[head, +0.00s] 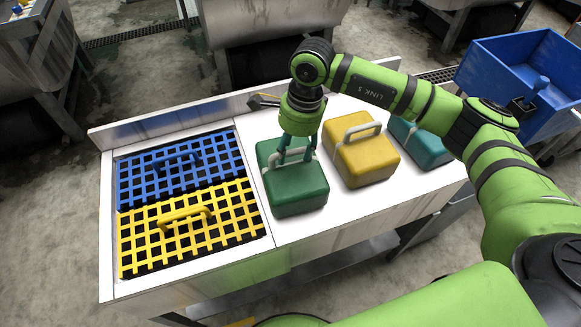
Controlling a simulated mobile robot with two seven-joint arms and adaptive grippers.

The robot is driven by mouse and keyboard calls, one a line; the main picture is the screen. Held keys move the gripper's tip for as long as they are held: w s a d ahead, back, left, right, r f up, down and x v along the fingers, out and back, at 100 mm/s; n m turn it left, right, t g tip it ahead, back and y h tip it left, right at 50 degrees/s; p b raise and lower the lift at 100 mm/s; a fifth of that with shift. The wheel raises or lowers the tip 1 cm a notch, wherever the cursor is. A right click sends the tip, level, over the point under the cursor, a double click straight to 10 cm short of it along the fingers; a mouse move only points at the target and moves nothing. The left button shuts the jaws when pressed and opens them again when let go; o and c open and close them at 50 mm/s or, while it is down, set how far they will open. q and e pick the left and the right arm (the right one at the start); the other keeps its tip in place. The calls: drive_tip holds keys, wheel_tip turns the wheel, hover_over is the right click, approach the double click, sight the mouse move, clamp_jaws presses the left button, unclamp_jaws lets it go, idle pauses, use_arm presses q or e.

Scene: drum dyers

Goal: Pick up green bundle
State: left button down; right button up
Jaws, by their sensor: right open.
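The green bundle (294,191) is a rounded green block with a pale handle on top. It sits upright on the white table, to the right of the grid covers. My right gripper (296,156) points down over it, with its fingers around or beside the handle. The gripper is open. I cannot tell whether the fingers touch the handle, which they partly hide. My left gripper is not in view.
A yellow bundle (367,160) stands close to the right, and a teal one (422,146) beyond it, partly behind my arm. Blue (175,165) and yellow (187,222) grid covers with handles lie at the left. A blue bin (520,70) stands at right.

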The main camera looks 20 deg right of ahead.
drive_tip(key=shift+a+f, duration=0.2)
drive_tip(key=shift+f, duration=0.9)
clamp_jaws()
drive_tip(key=shift+w+r, duration=0.1)
